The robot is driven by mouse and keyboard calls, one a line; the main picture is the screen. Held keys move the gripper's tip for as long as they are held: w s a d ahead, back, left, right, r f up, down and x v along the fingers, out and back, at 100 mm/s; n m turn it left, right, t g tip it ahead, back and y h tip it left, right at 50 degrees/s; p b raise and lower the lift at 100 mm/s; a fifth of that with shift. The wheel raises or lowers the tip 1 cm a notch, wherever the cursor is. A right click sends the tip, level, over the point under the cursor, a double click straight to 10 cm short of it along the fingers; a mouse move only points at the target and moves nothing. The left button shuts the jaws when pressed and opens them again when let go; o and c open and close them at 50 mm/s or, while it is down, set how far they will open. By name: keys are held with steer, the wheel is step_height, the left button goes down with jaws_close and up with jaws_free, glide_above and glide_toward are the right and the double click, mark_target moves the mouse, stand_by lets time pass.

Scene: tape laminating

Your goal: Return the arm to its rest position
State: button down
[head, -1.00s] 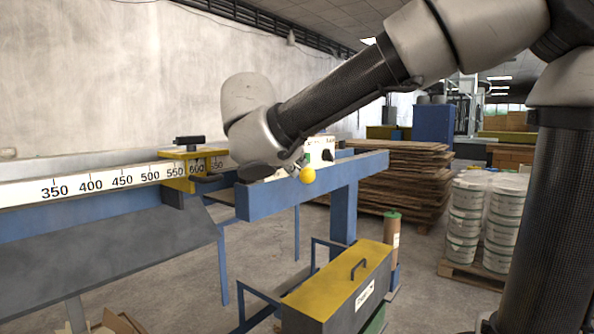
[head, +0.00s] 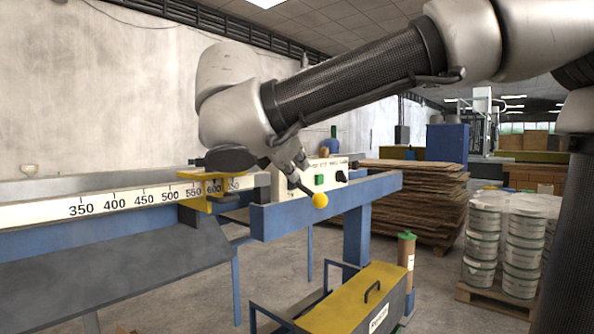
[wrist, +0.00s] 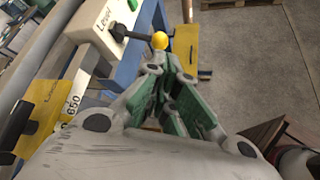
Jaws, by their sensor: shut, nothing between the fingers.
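My arm reaches in from the right in the head view, bent at a pale grey joint. My gripper (head: 292,158) hangs below the wrist, partly hidden by it, just above the lever of the control box (head: 320,176). The lever has a black rod and a yellow knob (head: 319,200). In the wrist view my gripper (wrist: 168,68) shows green-padded fingers, shut and empty. The yellow knob (wrist: 160,41) appears just beyond the fingertips there. I cannot tell whether they touch it.
A blue beam (head: 330,205) and a numbered ruler rail (head: 100,206) with a yellow stop (head: 197,202) lie below the arm. A yellow-topped box (head: 352,300) stands below. Stacked boards (head: 415,190) and white buckets (head: 522,240) stand on the right, with open floor between.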

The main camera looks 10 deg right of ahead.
steer(key=s+d+f+m+g+y, duration=0.2)
steer(key=s+f+m+g, duration=0.15)
steer(key=f, duration=0.45)
steer(key=s+d+f+m+g+y, duration=0.2)
steer(key=f+m, duration=0.2)
steer(key=f, duration=0.3)
steer(key=s+d+f+m+y, duration=0.1)
steer(key=s+d+f+m, duration=0.1)
steer(key=s+d+m, duration=0.3)
steer(key=s+d+f+m+y, duration=0.2)
steer(key=s+d+m, duration=0.3)
steer(key=d+m, duration=0.4)
steer(key=d+f, duration=0.1)
steer(key=d, duration=0.3)
steer(key=shift+s+f, duration=0.15)
steer(key=shift+s, duration=0.2)
steer(key=shift+d+m, duration=0.1)
steer(key=shift+m, duration=0.15)
